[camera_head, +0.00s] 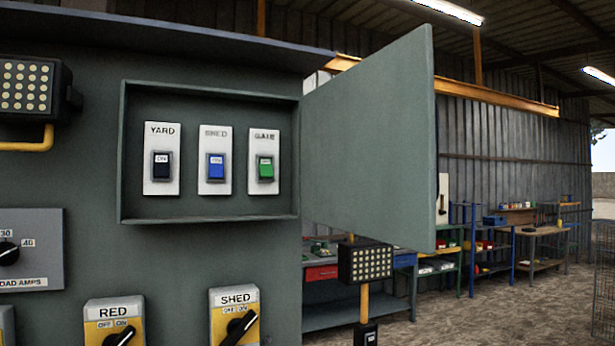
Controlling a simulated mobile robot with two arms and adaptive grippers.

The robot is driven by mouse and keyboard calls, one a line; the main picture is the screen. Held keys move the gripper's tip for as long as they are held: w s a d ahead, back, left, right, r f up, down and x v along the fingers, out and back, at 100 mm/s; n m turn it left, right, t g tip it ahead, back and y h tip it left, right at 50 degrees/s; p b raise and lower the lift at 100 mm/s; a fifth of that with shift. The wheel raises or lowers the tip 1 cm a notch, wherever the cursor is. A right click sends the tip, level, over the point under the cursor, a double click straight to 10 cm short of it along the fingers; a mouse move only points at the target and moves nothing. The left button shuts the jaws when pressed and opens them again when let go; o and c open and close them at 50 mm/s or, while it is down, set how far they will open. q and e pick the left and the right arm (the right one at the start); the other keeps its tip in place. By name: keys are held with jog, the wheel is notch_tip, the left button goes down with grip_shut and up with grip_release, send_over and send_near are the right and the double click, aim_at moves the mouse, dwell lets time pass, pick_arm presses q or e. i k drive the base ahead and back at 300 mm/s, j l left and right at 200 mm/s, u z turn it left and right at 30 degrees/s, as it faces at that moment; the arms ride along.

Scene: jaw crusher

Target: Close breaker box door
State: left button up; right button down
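The breaker box (122,160) is a shallow grey-green frame on the panel at the left. Inside it are three white switch plates: a black rocker labelled YARD (161,165), a blue one (216,166) that seems to read SHED, and a green one (265,168) whose label is blurred. The breaker box door (370,145) is a flat grey-green sheet. It stands open, swung out to the right of the box, with its free edge towards me. Neither of my grippers shows in the head view.
Below the box are rotary switches labelled RED (115,322) and SHED (235,316). A dial (30,250) and a lamp (30,88) sit at the left. Another lamp (366,263) stands below the door. Workbenches (540,232) line the far wall, with open floor in front.

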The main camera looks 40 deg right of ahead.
aim_at(370, 167)
jog(key=l, duration=2.2)
